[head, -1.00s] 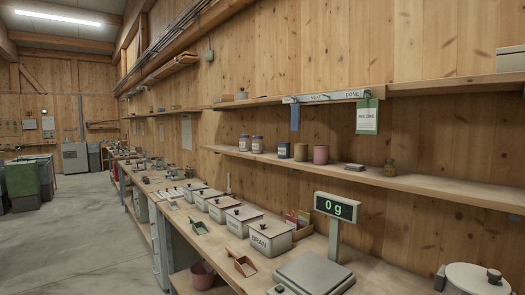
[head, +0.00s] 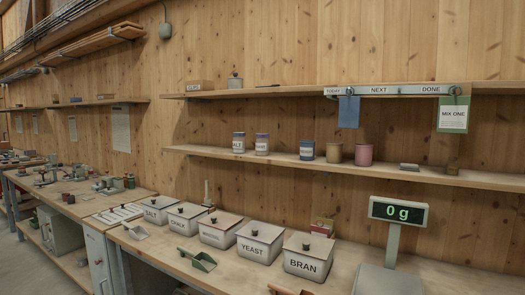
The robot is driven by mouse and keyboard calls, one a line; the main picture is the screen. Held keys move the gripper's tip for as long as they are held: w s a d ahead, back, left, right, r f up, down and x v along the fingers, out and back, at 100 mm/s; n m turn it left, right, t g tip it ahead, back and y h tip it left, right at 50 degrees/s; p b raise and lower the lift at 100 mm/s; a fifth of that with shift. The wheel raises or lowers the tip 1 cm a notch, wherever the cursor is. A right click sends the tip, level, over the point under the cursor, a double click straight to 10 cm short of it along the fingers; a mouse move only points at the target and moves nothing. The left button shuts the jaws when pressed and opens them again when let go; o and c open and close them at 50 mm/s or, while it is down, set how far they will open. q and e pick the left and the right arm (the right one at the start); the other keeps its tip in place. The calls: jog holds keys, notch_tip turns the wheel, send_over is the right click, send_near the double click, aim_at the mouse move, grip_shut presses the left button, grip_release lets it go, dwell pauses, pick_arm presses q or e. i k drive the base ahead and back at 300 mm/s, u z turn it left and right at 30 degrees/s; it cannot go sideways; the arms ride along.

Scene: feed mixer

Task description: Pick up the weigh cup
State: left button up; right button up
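No cup in the head view is clearly marked as the weigh cup. A tan cup (head: 334,153) and a pink cup (head: 363,155) stand side by side on the lower wall shelf, right of several labelled jars. A small grey lidded pot (head: 235,82) stands on the upper shelf. The scale (head: 388,281) is at the lower right on the bench. Its display (head: 398,212) reads 0 g, and no cup shows on the visible part of its pan. Neither of my grippers is in view.
Lidded bins in a row include the bran bin (head: 307,257) and yeast bin (head: 260,241). A green scoop (head: 198,259) lies in front of them. The lower shelf (head: 420,178) overhangs the back of the bench. A MIX ONE card (head: 453,115) hangs from the rail.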

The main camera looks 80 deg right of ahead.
aim_at(307, 148)
jog(key=i, duration=0.9)
jog(key=z, duration=2.7)
